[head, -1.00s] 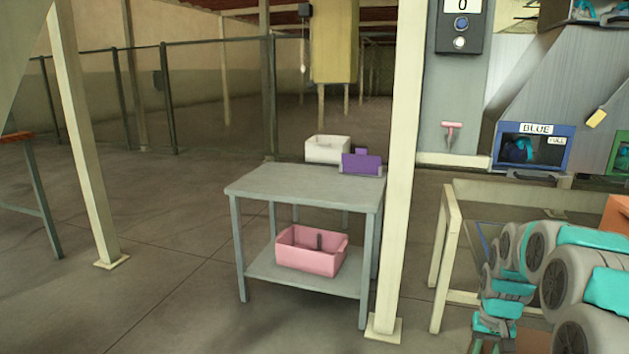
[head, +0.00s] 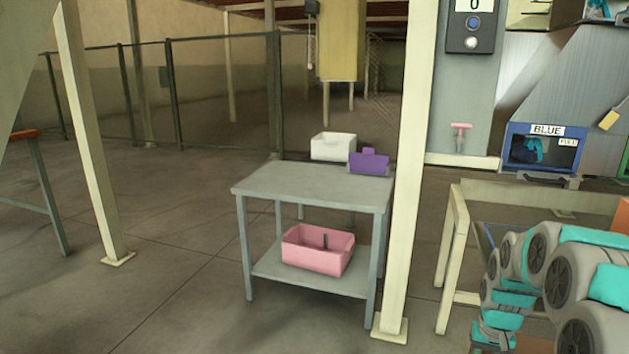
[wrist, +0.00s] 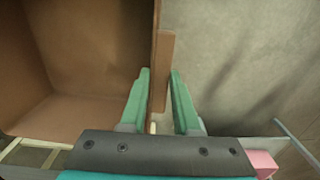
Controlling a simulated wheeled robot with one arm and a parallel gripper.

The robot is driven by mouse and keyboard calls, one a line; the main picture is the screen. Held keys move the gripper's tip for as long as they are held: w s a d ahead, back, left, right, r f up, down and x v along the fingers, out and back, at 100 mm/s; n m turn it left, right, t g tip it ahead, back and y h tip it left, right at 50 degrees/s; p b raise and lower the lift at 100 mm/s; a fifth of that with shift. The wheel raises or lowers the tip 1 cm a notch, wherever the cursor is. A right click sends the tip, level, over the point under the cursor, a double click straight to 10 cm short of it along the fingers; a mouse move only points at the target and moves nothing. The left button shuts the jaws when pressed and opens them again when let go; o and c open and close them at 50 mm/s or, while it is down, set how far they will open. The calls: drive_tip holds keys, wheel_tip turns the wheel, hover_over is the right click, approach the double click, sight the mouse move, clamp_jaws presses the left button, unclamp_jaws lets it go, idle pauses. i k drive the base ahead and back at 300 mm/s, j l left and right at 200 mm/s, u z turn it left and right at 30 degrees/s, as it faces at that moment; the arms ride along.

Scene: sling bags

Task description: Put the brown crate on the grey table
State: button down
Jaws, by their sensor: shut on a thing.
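In the wrist view, my gripper (wrist: 160,74) is shut on the right-hand wall of the brown crate (wrist: 85,50), with one green finger on each side of that wall. The crate fills the left of that view and its visible inside looks empty. In the head view, the grey table (head: 300,181) stands near the middle, left of a cream post. Most of its top is bare. My gripper and the held crate cannot be made out in the head view.
A white crate (head: 333,149) and a purple holder (head: 369,164) are at the table's back right. A pink crate (head: 316,254) sits on its lower shelf. The cream post (head: 408,150) stands close on the right. Open floor (head: 160,290) lies to the left.

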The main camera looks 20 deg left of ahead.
sight(301, 177)
drive_tip(key=i+j+u, duration=0.1)
drive_tip(key=j, duration=0.3)
drive_tip(key=i+j+u, duration=0.1)
drive_tip(key=i+j, duration=0.15)
drive_tip(key=i+j+u, duration=0.1)
drive_tip(key=j, duration=0.35)
drive_tip(key=i, duration=0.1)
